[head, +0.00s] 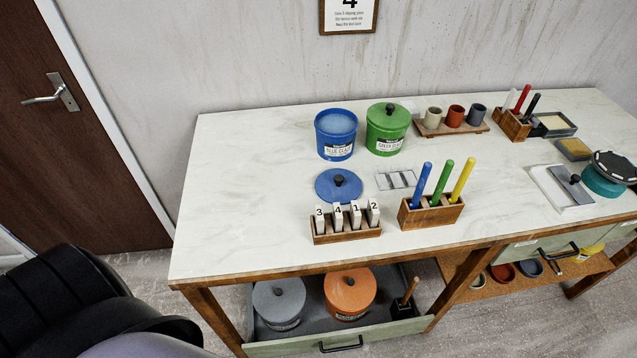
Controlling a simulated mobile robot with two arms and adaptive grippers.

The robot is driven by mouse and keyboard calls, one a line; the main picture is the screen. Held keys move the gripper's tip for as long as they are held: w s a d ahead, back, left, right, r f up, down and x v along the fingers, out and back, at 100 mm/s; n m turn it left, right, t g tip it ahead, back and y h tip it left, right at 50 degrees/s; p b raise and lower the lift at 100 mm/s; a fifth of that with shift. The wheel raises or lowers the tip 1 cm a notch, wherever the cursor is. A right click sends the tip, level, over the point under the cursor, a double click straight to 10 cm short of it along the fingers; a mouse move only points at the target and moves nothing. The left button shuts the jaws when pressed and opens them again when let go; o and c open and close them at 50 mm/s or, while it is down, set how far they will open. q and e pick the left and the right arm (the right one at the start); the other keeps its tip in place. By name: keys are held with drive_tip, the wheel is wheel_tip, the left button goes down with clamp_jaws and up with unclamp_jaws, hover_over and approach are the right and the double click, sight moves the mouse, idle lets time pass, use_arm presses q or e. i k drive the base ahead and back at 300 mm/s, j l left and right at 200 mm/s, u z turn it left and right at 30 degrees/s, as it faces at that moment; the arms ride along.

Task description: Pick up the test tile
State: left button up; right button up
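Several pale test tiles stand upright in a wooden rack (346,236) near the table's front edge in the head view. They are marked 3 (320,222), 4 (338,219), 1 (355,217) and 2 (373,214) from left to right. Their lower ends are hidden in the rack. I cannot tell which one is the task's test tile. Neither of my grippers is in view.
Behind the rack are a blue lid (328,190), an open blue glaze bucket (336,148) and a lidded green bucket (387,140). A wooden holder (431,214) with coloured sticks stands right. The table's left part (240,190) is clear. An open drawer (400,330) juts out below.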

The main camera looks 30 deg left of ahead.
sight(337, 216)
drive_tip(key=u, duration=0.75)
